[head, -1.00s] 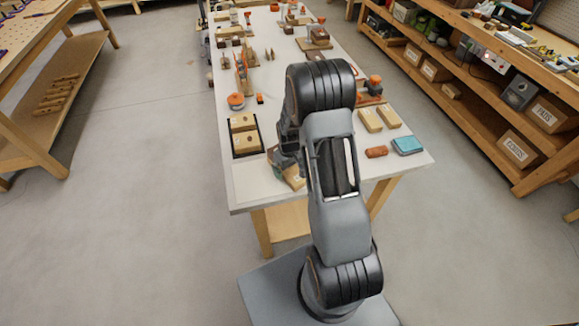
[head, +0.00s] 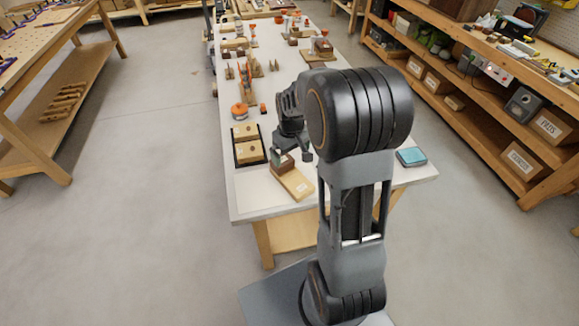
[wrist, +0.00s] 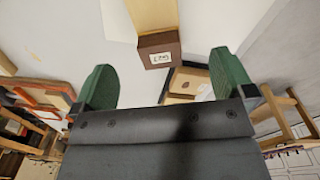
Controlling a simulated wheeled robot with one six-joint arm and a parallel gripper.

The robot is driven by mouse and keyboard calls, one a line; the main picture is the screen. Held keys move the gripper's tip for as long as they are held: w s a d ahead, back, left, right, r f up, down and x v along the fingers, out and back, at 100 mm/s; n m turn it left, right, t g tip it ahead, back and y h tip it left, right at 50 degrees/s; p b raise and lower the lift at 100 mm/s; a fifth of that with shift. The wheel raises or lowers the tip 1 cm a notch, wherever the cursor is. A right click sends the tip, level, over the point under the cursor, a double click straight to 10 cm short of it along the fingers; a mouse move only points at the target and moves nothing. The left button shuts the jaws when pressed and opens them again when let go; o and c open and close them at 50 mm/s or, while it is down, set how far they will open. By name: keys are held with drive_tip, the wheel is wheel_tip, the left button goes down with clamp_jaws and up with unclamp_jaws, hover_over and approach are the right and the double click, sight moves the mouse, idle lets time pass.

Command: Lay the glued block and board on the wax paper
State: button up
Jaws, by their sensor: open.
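A brown block (head: 283,164) with a pale label sits at the far end of a light wooden board (head: 296,184), near the table's front edge. The block (wrist: 159,52) and board (wrist: 152,14) also show in the wrist view, joined end-on. The pale wax paper (head: 252,188) lies at the front left corner of the table; the board seems to lie over its right part, but its edge there is hard to make out. My gripper (head: 293,150) is open and empty just above and behind the block. In the wrist view its green fingertips (wrist: 165,80) stand wide apart, clear of the block.
A dark tray (head: 237,158) with two wooden pieces (head: 246,142) stands just behind the paper. An orange-topped round item (head: 240,110) is beyond it. A teal-topped box (head: 411,156) lies at the table's right edge. My arm hides the table's right middle.

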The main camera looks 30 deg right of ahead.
drive_tip(key=s+a+r+m+t, duration=0.1)
drive_tip(key=s+a+r, duration=0.3)
drive_tip(key=s, duration=0.3)
drive_tip(key=s+a+r+m+t, duration=0.1)
drive_tip(key=s+a+r+t, duration=0.1)
drive_tip(key=s+a+r, duration=0.2)
drive_tip(key=shift+s+a+r+t, duration=0.2)
drive_tip(key=shift+s+r+t, duration=0.1)
drive_tip(key=shift+s+r, duration=1.5)
drive_tip(key=shift+s+f, duration=0.25)
drive_tip(key=shift+f, duration=0.05)
drive_tip(key=shift+c, duration=0.3)
